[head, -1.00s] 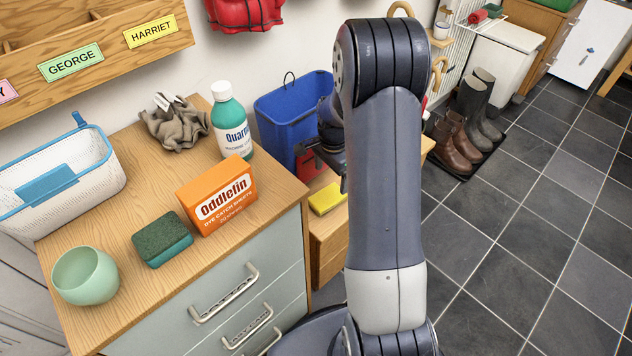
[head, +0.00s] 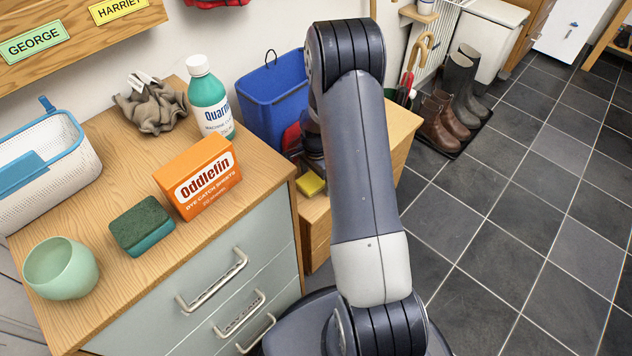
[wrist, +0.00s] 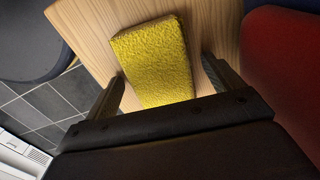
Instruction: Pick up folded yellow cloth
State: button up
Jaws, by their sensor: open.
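The folded yellow cloth (wrist: 153,62) lies flat on a low wooden surface (wrist: 88,18) in the wrist view. In the head view a corner of the cloth (head: 312,184) shows beside my arm; the rest is hidden behind it. My gripper (wrist: 165,82) is open, with one finger on each side of the cloth's near end. The cloth sits between the fingers, with a gap at each side. I cannot tell how high the fingertips are above the wood. In the head view my arm hides the fingers.
A red thing (wrist: 285,75) stands close to the right of my gripper. The cabinet to the left bears an orange box (head: 203,178), a bottle (head: 209,98) and a sponge (head: 142,226). Tiled floor (head: 530,210) is open at right.

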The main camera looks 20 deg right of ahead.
aim_at(316, 177)
jog(key=c, duration=1.1)
jog(key=shift+o, duration=0.2)
jog(key=shift+r, duration=0.1)
notch_tip(316, 177, up, 10)
jog(key=p, duration=0.2)
